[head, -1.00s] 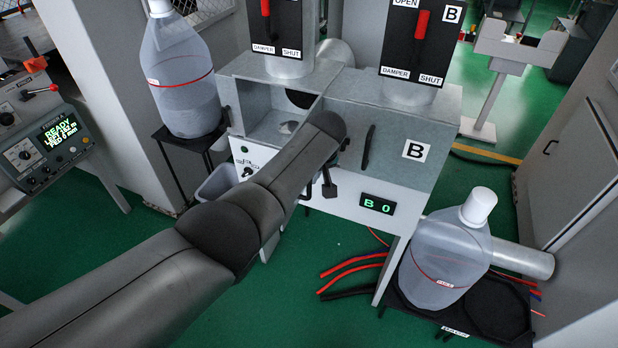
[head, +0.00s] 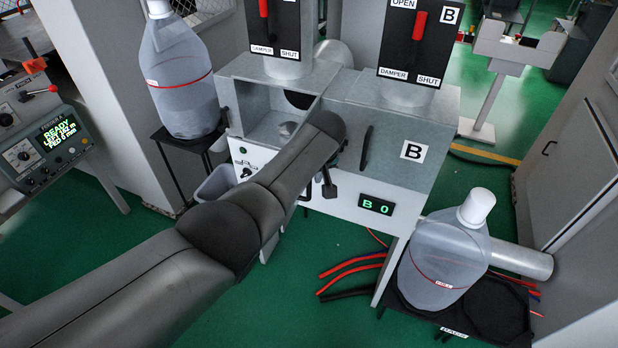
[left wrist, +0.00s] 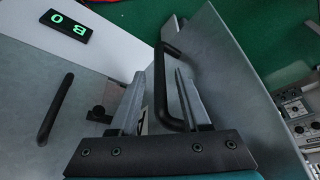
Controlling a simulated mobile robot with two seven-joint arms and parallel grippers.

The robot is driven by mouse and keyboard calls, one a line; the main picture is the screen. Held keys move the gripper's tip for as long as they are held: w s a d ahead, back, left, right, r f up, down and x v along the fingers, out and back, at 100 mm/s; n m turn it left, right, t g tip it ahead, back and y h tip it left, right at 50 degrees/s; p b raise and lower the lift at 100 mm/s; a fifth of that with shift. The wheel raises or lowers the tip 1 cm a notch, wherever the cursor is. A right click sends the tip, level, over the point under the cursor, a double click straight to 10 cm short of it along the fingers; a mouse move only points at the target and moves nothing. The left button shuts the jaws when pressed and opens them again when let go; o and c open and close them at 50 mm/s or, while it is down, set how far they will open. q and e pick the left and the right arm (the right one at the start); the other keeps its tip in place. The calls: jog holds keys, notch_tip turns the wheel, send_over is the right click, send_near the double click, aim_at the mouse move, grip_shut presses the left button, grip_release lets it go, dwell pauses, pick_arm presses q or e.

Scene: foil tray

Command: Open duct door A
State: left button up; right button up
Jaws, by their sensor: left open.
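The compartment left of door B, which I take to be A's, stands open in the head view, its metal inside (head: 262,128) showing. A grey door panel (left wrist: 222,55) with a black U-shaped handle (left wrist: 161,85) stands swung out in the left wrist view; I take it for door A. My left gripper (left wrist: 160,100) is open, with its two fingers on either side of this handle. Contact cannot be told. In the head view my left arm hides this gripper and most of the panel. My right gripper is not in view.
Door B (head: 385,140) is shut beside the open compartment, with its own black handle (head: 366,148). The "B 0" display (head: 376,204) is below it. Large bottles stand at left (head: 183,85) and lower right (head: 443,262). Red and black hoses (head: 350,272) lie on the green floor.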

pick_arm(q)
jog(key=shift+r, duration=0.1)
jog(key=shift+s+d+r+p, duration=0.1)
jog(key=shift+s+r+p, duration=0.2)
jog(key=shift+r+p, duration=0.25)
jog(key=p+v, duration=0.1)
jog(key=v, duration=1.2)
jog(key=shift+r, duration=0.4)
